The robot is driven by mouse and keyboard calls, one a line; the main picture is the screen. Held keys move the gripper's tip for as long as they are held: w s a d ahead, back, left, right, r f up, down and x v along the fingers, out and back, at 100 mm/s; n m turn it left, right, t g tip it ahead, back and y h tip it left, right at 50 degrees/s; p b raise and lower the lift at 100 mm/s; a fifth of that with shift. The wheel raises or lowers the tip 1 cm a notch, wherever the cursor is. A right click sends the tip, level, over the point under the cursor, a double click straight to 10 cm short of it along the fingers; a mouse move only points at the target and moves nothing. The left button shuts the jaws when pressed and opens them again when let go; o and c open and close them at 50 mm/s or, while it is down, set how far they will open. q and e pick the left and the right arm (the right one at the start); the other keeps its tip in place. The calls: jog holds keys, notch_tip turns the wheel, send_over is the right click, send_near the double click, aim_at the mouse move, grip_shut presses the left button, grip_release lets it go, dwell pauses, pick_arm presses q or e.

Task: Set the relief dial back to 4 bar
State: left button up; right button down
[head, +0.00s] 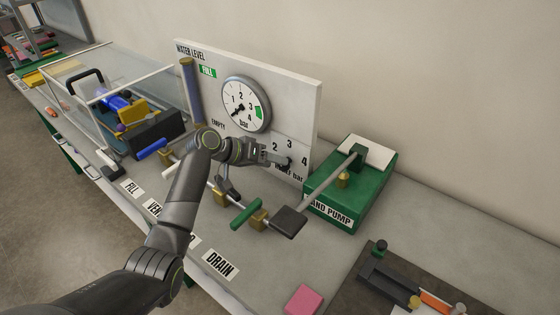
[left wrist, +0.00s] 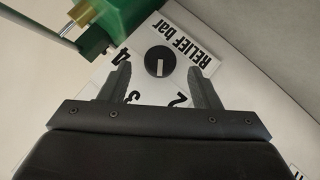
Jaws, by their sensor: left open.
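The relief dial is a round black knob (left wrist: 158,61) with a white pointer line, on a white panel printed "RELIEF bar". In the left wrist view the pointer faces down, between the printed 2 and 3, away from the 4. My left gripper (left wrist: 161,68) is open, with one finger on each side of the knob and a visible gap to both. In the head view my left gripper (head: 279,160) is at the relief scale on the panel's lower right, hiding part of the dial. My right gripper is in neither view.
The pressure gauge (head: 246,103) is above the dial, its needle low at the left. The green hand pump (head: 352,190) stands close to the right, its lever (head: 325,188) slanting forward. A green valve handle (head: 245,214) lies below my gripper. A pink block (head: 303,299) is in front.

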pick_arm(q)
jog(key=shift+x, duration=1.85)
jog(key=c, duration=1)
